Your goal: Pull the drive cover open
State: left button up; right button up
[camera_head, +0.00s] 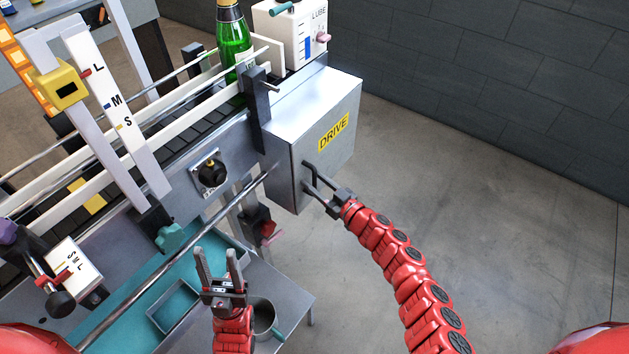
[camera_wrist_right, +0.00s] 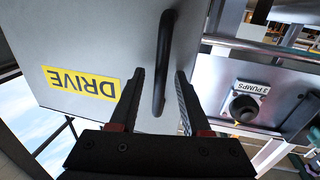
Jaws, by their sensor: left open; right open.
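The drive cover (camera_head: 300,128) is a grey metal box with a yellow DRIVE label, at the end of the conveyor. It looks shut. Its dark bar handle (camera_wrist_right: 164,62) stands on the cover's face. My right gripper (camera_head: 318,188) is at the handle with its jaws open. In the right wrist view the handle's lower end lies between the two fingers (camera_wrist_right: 157,95), with gaps visible on both sides. The cover's face also fills much of that view (camera_wrist_right: 95,35). My left gripper (camera_head: 219,262) is open and empty, above the low table in front of the conveyor.
A green bottle (camera_head: 233,45) stands on the conveyor beside the white LUBE box (camera_head: 300,35). A black knob (camera_head: 211,173) sits on the conveyor's side, left of the cover. A grey cup (camera_head: 265,316) and a teal tray (camera_head: 173,305) are near my left gripper. Floor right of the cover is clear.

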jog(key=shift+w+a+f, duration=0.1)
jog(key=shift+w+a, duration=0.05)
grip_shut()
dwell(1.4)
